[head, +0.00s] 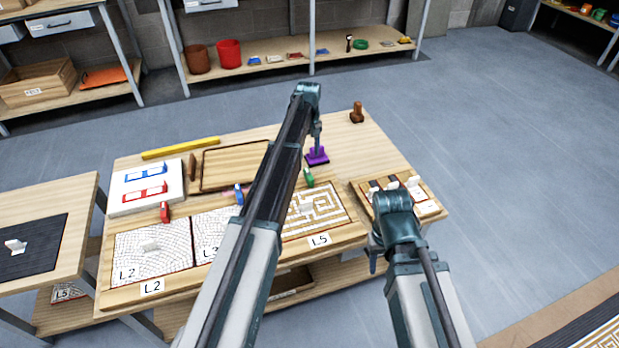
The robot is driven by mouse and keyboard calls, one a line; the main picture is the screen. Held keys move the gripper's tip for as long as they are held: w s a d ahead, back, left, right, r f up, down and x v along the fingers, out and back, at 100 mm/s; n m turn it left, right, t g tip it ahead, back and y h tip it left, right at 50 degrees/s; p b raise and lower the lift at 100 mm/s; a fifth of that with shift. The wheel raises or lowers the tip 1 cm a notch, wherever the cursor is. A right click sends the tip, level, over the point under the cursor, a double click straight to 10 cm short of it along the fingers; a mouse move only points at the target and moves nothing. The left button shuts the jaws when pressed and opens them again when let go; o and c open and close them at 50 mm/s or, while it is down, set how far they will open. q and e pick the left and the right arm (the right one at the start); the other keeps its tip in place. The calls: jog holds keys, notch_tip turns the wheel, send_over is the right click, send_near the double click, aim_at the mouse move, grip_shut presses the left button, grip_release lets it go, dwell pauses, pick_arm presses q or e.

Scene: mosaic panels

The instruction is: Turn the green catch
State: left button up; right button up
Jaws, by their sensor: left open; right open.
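The green catch (308,177) is a small upright piece at the back edge of the maze-patterned panel (325,203) labelled L5. My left gripper (317,143) is open and points down, just over a purple piece (317,157) behind the green catch. I cannot tell whether it touches the purple piece. My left arm crosses the table and hides part of the panels. My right gripper (376,262) is open, low at the table's right front, beside a small tray (431,208); my own wrist hides most of it.
A red catch (165,212) and a blue catch (239,195) stand by the cracked-pattern panels, one labelled L2 (150,270). A wooden tray (212,184), a yellow bar (181,148) and a brown stamp (357,113) lie farther back.

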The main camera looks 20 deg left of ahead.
aim_at(309, 174)
pick_arm(q)
notch_tip(309, 174, down, 12)
jog(key=b, duration=1.1)
jog(key=shift+r, duration=0.1)
grip_shut()
